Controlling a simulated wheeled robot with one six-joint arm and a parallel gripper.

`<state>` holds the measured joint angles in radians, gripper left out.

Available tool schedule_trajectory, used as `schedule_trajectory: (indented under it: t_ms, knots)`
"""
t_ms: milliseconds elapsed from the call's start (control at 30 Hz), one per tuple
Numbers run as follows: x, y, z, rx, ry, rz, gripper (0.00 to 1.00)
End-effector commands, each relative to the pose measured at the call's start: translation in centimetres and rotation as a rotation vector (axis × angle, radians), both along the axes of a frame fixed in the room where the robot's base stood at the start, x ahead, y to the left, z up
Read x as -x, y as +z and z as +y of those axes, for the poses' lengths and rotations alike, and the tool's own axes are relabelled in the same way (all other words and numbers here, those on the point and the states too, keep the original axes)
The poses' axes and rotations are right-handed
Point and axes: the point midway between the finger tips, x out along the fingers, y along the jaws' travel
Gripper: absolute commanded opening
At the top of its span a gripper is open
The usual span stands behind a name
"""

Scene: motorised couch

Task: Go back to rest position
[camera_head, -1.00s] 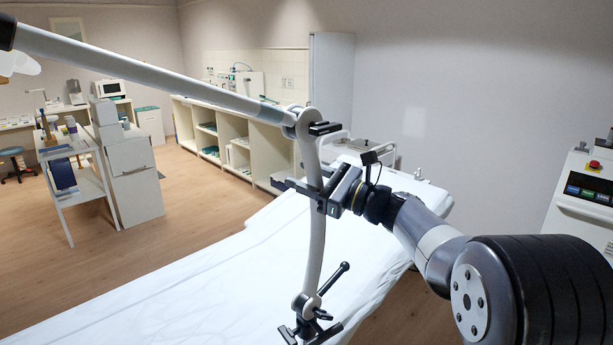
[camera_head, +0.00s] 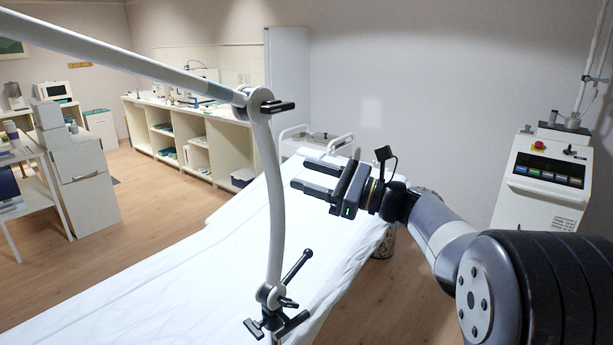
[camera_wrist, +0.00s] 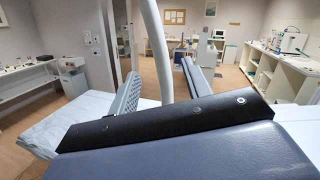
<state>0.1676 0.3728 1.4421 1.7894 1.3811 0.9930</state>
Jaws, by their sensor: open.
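My gripper (camera_head: 309,177) is open and empty, with its two dark fingers apart and pointing left above the couch. A grey jointed holder arm (camera_head: 265,170) stands to the left of my gripper, apart from it in the head view. It has a black clamp at its foot and a long bar running to the upper left. In the wrist view the holder's grey post (camera_wrist: 159,45) shows beyond and between the two fingers (camera_wrist: 162,83). The white-covered couch (camera_head: 190,268) lies below.
A white machine with a red button (camera_head: 540,175) stands at the right. A low shelf counter (camera_head: 187,140) runs along the back, with a trolley (camera_head: 318,143) beyond the couch. A white cabinet (camera_head: 82,185) stands at the left. Open floor (camera_head: 140,215) lies left of the couch.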

Motion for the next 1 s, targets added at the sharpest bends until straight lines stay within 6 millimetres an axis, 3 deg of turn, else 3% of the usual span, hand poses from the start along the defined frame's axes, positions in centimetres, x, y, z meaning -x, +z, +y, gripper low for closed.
schedule_trajectory:
  t_ms: [267,700,1000]
  knots:
    - [-0.4,0.3,1.1,-0.002,0.004,0.001,0.47]
    - [-3.4,1.6,8.2,0.000,0.006,0.002,0.47]
    - [-3.7,1.6,10.3,0.011,0.003,-0.013,0.47]
